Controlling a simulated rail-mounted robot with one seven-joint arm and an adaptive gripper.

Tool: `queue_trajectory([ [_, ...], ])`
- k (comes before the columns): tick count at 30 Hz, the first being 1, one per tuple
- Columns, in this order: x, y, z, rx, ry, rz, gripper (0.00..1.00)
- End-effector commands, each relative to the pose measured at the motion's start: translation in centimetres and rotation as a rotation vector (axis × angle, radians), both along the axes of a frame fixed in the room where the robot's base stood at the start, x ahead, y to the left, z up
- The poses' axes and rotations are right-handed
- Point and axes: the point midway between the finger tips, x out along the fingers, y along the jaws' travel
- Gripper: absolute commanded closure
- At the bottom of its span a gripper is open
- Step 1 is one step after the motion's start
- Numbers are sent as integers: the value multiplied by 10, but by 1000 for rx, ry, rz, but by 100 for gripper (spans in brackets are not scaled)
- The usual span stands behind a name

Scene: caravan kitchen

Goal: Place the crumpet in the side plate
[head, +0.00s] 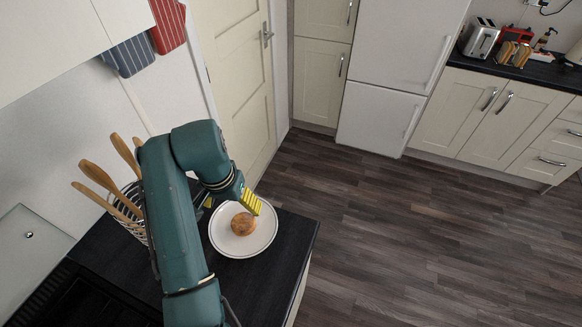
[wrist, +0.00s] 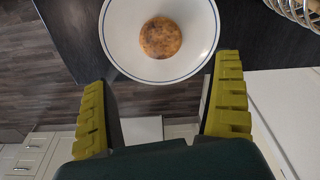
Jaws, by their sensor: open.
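The crumpet (head: 243,224) is round and golden brown. It lies inside the side plate (head: 262,242), a white plate with a thin blue line near its rim, on the dark worktop. In the wrist view the crumpet (wrist: 160,38) sits near the middle of the plate (wrist: 118,42). My gripper (wrist: 166,92) has its yellow-green fingers wide apart with nothing between them. In the head view my gripper (head: 230,206) is by the plate's upper left side, partly over its rim, and one finger is mostly hidden. The crumpet is clear of the fingers.
A wire holder with wooden utensils (head: 122,205) stands on the worktop left of my arm. The worktop (head: 262,285) is bare in front of the plate and ends at an edge on the right. A door (head: 238,85) is close behind.

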Motion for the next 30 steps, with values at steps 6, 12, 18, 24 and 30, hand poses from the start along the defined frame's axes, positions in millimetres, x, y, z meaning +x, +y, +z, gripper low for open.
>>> queue_trajectory([
  [6, 22, -16, 11, 54, -150, 5, 6],
  [12, 58, -86, 88, 145, -702, 32, 6],
  [18, 4, -175, 214, 71, -1310, 46, 6],
  [24, -98, -225, 307, -78, -1728, 46, 6],
  [30, -124, -232, 325, -116, -1812, 47, 6],
])
